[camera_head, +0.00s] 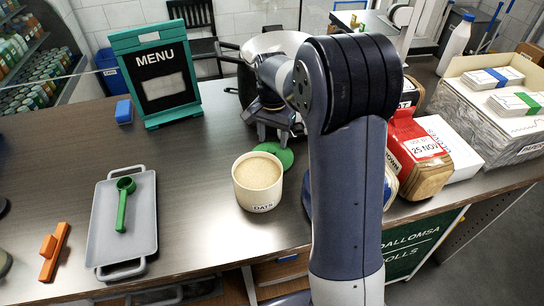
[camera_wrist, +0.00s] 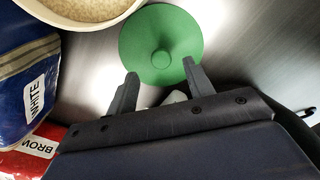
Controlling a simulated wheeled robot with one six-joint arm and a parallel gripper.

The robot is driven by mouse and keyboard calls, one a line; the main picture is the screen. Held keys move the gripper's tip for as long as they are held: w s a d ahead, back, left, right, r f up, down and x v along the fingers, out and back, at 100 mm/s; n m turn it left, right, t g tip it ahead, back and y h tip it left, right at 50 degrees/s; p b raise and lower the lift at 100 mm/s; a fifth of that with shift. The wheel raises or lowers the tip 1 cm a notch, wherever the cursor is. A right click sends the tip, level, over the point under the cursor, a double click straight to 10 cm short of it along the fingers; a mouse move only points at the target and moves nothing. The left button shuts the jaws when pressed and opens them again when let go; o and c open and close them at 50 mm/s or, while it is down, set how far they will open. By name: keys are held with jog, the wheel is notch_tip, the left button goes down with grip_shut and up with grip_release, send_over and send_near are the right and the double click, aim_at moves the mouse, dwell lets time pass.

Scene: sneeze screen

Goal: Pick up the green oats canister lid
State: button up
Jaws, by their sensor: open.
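The green lid (camera_wrist: 160,32) is a round disc with a small central knob, lying flat on the counter. In the head view the lid (camera_head: 276,153) shows just behind the oats canister, partly hidden by it. The canister (camera_head: 257,182) is cream, open-topped, full of oats and labelled "OATS". In the wrist view the canister (camera_wrist: 85,12) is at the top left. My gripper (camera_wrist: 160,75) is open and empty. Its two fingers point at the lid, with the knob lying between and beyond their tips. The fingers appear above the counter, and contact with the lid cannot be told.
A grey tray (camera_head: 100,225) with a green scoop (camera_head: 122,205) lies left. A menu stand (camera_head: 158,75) and blue block (camera_head: 124,111) stand behind. Bread bags (camera_head: 415,150) and a box (camera_head: 490,105) crowd the right. An orange tool (camera_head: 54,250) lies far left. Counter between tray and canister is clear.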

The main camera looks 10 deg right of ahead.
aim_at(272, 150)
jog(key=shift+a+f+p, duration=0.1)
jog(key=shift+f+p, duration=0.3)
jog(key=shift+f, duration=1.9)
jog(key=c, duration=1.1)
